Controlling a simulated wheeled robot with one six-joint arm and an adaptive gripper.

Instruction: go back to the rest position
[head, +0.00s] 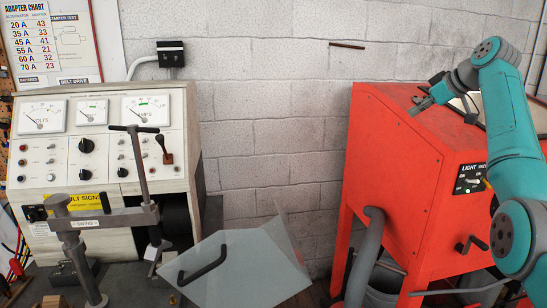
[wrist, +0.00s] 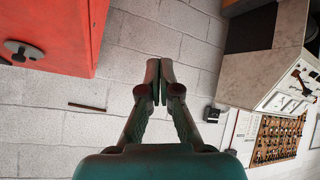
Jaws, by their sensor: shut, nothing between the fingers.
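My gripper (head: 422,103) is at the upper right of the head view, at the end of my teal arm, in front of the upper part of the red cabinet (head: 385,140) as seen from the head. Its fingers point to the left. In the wrist view my gripper (wrist: 158,72) has its two fingertips together with nothing between them. Whether it touches the cabinet cannot be told from the head view, but the wrist view shows the cabinet (wrist: 60,35) off to the left, apart from the fingers.
A tester bench (head: 105,150) with gauges and a clamp stands at the left. A clear guard with a black handle (head: 235,265) sits low in the middle. A grey hose (head: 365,255) hangs by the cabinet. The white block wall (head: 270,110) between is mostly bare.

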